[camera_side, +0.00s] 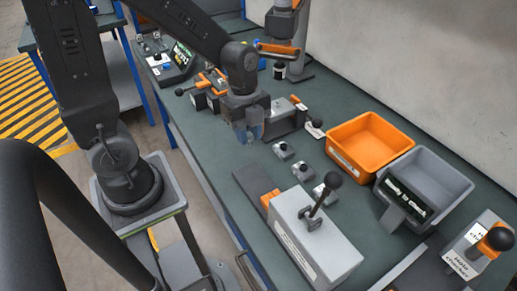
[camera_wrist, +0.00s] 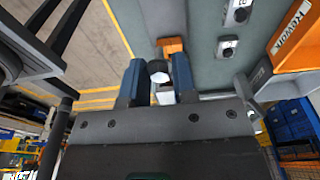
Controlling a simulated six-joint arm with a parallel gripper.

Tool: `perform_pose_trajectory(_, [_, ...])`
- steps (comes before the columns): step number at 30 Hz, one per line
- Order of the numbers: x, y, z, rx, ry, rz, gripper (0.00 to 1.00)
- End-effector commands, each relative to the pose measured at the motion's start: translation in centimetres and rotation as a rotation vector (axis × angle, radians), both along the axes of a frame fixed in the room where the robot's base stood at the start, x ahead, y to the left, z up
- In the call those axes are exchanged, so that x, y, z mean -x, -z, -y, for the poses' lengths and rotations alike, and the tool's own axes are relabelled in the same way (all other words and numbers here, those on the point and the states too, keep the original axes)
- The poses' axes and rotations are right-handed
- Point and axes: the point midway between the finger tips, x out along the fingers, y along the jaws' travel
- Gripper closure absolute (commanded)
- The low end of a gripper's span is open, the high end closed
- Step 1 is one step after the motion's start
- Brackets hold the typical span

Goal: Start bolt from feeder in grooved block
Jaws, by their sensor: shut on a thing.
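My gripper (camera_side: 249,134) is in the middle of the side view, above the bench and pointing down. In the wrist view its two blue-grey fingers (camera_wrist: 157,84) are closed on a small bolt (camera_wrist: 158,74), with a dark part and a pale part showing between them. The fingers hide much of the bolt. An orange block (camera_side: 268,198) sits on a dark plate beside a large grey box; it also shows beyond the fingertips in the wrist view (camera_wrist: 171,46). I cannot tell which piece is the grooved block. The grey box (camera_side: 318,243) has a black-knobbed lever on top and may be the feeder.
Several small metal fixtures (camera_side: 302,171) stand in a row right of the orange block. An orange bin (camera_side: 369,144) and a grey bin (camera_side: 437,178) are at the right. A clamp-like fixture (camera_side: 287,119) stands close beside my gripper. A hole checker (camera_side: 474,253) is at the lower right.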

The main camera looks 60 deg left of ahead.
Motion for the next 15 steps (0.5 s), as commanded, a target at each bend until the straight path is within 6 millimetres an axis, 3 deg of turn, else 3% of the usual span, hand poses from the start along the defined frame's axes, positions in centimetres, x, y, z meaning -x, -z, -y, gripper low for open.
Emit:
perform_pose_trajectory(5, [-0.1, -3.7, -0.6, -0.001, 0.001, 0.012, 0.97])
perform_pose_trajectory(15, [-0.1, -17.9, -0.6, -0.002, -0.001, 0.014, 0.97])
